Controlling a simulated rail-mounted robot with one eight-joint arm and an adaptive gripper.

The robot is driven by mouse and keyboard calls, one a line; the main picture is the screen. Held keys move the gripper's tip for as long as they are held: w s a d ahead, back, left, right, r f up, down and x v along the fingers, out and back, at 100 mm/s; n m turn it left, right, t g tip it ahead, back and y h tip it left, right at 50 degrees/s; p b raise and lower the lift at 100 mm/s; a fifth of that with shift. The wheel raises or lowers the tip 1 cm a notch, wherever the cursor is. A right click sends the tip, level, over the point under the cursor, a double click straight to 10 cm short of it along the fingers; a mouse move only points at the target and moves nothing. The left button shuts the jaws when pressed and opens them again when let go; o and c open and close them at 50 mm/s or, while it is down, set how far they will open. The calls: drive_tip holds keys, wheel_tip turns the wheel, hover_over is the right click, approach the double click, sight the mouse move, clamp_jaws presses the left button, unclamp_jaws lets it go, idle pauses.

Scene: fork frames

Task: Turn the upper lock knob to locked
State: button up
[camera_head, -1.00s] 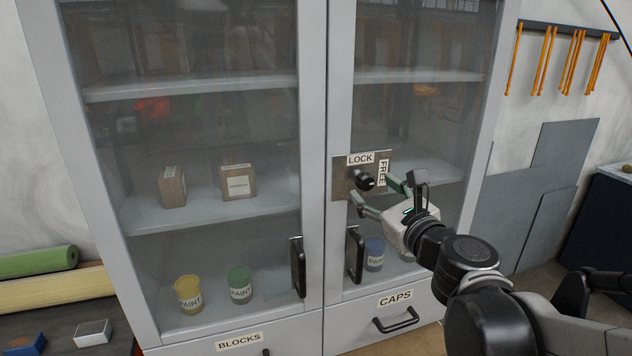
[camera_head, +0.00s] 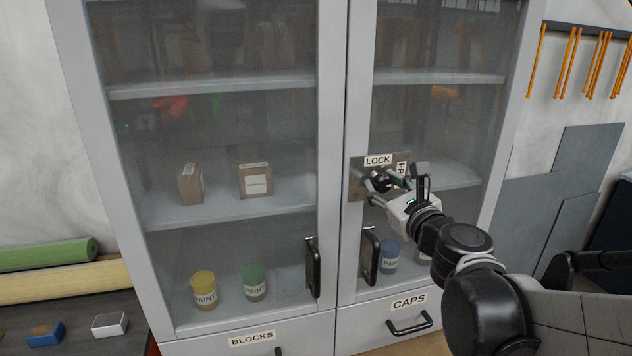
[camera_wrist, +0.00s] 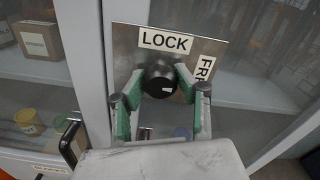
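The black lock knob (camera_wrist: 161,79) is on a metal plate (camera_wrist: 125,40) on the right door's left frame. A LOCK label (camera_head: 378,160) is above it and a label reading FR, partly hidden, is to its right. The knob's small white mark (camera_wrist: 165,89) faces lower right in the wrist view. My gripper (camera_wrist: 158,90) has its green fingers spread, one on each side of the knob; it also shows in the head view (camera_head: 380,188). I cannot tell whether the fingers touch the knob.
The glass cabinet has two vertical door handles (camera_head: 313,268) below the knob. Drawers labelled BLOCKS (camera_head: 252,338) and CAPS (camera_head: 409,302) are at the bottom. Paint cans (camera_head: 204,290) and boxes (camera_head: 256,181) stand behind the glass. A green roll (camera_head: 45,254) lies at left.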

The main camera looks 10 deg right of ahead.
drive_tip(key=c, duration=0.6)
drive_tip(key=shift+n, duration=0.3)
drive_tip(key=n+b, duration=0.1)
drive_tip(key=n, duration=0.6)
drive_tip(key=n+b, duration=0.1)
drive_tip(key=n, duration=0.4)
drive_tip(key=shift+s+n, duration=0.1)
drive_tip(key=shift+n, duration=0.2)
drive_tip(key=n, duration=0.4)
drive_tip(key=shift+n, duration=0.3)
